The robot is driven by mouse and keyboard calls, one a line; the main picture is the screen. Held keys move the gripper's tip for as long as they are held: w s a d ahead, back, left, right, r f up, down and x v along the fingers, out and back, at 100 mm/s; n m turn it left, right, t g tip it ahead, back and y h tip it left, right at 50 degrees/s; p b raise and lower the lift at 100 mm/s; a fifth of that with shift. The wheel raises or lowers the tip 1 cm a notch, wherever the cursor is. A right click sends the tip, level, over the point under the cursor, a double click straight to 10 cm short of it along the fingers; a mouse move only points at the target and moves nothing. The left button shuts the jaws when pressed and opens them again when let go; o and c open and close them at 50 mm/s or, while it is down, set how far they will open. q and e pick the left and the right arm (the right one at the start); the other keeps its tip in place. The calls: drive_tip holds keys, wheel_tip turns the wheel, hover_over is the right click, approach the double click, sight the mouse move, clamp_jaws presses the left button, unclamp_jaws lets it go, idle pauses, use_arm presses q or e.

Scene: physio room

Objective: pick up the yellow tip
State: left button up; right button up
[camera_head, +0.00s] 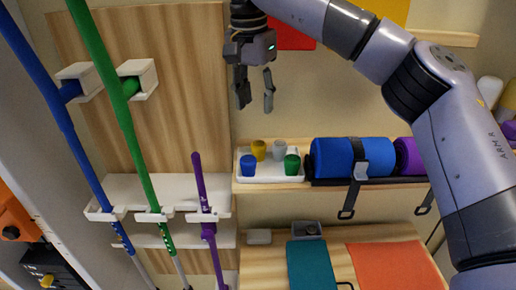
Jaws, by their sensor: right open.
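The yellow tip (258,149) stands on a small white tray (270,178) on a wooden shelf. A blue tip (248,166), a grey tip (280,151) and a green tip (292,165) share the tray with it. The yellow one is at the back left, behind the blue one. My right gripper (256,103) is open and empty, pointing down. In the picture it is above the tray, with a gap between its fingertips and the tips. My left gripper is not in view.
A rolled blue mat (335,158) with a dark strap lies right of the tray, with a purple roll (408,156) beyond. Blue, green (130,125) and purple (198,185) poles stand in a white rack at left. A lower shelf holds teal (311,264) and orange (395,265) flat items.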

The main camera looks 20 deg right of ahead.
drive_tip(key=p, duration=0.1)
hover_over(258, 144)
drive_tip(key=f, duration=0.6)
drive_tip(key=shift+w, duration=0.2)
drive_tip(key=f+p, duration=0.1)
drive_tip(key=f, duration=0.1)
drive_tip(key=f+p, duration=0.2)
drive_tip(key=f, duration=0.1)
drive_tip(key=shift+s+d, duration=0.1)
drive_tip(key=shift+s, duration=0.1)
drive_tip(key=shift+f, duration=0.3)
drive_tip(key=shift+c, duration=0.4)
drive_tip(key=c, duration=0.6)
drive_tip(key=shift+c, duration=0.2)
